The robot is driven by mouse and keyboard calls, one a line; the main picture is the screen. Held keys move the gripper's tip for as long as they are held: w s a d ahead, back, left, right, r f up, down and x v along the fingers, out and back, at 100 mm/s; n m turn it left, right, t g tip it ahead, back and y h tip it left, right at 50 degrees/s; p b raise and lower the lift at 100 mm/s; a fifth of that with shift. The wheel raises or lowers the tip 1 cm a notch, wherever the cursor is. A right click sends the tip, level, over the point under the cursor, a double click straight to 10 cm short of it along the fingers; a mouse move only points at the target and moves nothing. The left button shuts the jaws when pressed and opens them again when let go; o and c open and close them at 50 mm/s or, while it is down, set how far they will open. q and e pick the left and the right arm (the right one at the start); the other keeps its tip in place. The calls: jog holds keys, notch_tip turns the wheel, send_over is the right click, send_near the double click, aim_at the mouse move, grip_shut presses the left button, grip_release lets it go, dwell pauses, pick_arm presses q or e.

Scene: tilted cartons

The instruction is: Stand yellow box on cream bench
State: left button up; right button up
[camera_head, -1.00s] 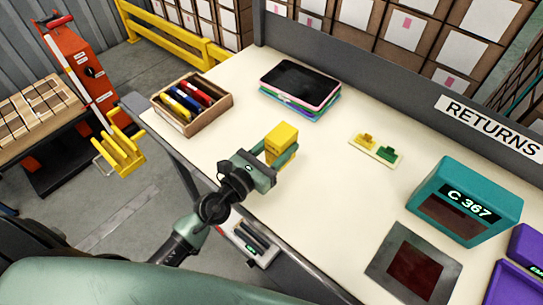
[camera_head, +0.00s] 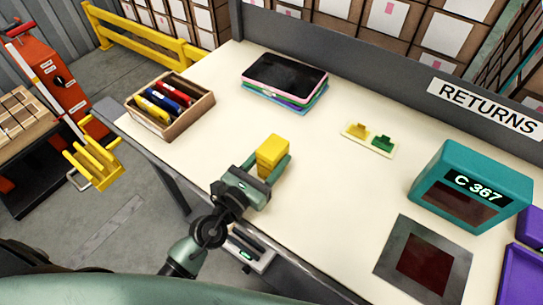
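The yellow box (camera_head: 272,154) is between the fingers of my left gripper (camera_head: 267,171), which is shut on it. Its top and one side show; the lower part is hidden by the gripper. The box looks roughly upright over the front part of the cream bench (camera_head: 325,185). I cannot tell whether its base touches the bench top. My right gripper is not in view.
A wooden tray (camera_head: 193,114) of coloured items and a stack of tablets (camera_head: 286,78) are at the back left. A small card with yellow and green pieces (camera_head: 369,139), a teal C 367 unit (camera_head: 474,188) and a grey plate (camera_head: 425,258) are to the right. The bench around the box is clear.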

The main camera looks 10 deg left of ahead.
pick_arm(q)
jog(key=shift+o, duration=1.2)
jog(key=shift+w+a+f, duration=0.1)
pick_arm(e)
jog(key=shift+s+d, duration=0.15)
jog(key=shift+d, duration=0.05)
pick_arm(q)
jog(key=shift+r, duration=0.25)
jog(key=shift+s+a+f, duration=0.1)
jog(key=shift+s+f, duration=0.05)
jog(key=shift+s, duration=0.2)
jog(key=b+v, duration=0.3)
jog(key=v, duration=0.6)
jog(key=shift+s+a+f+b, duration=0.1)
jog(key=shift+s+a+b, duration=0.05)
jog(key=shift+s+b, duration=0.25)
jog(key=shift+s+a, duration=0.3)
jog(key=shift+s, duration=0.35)
jog(key=shift+r, duration=0.25)
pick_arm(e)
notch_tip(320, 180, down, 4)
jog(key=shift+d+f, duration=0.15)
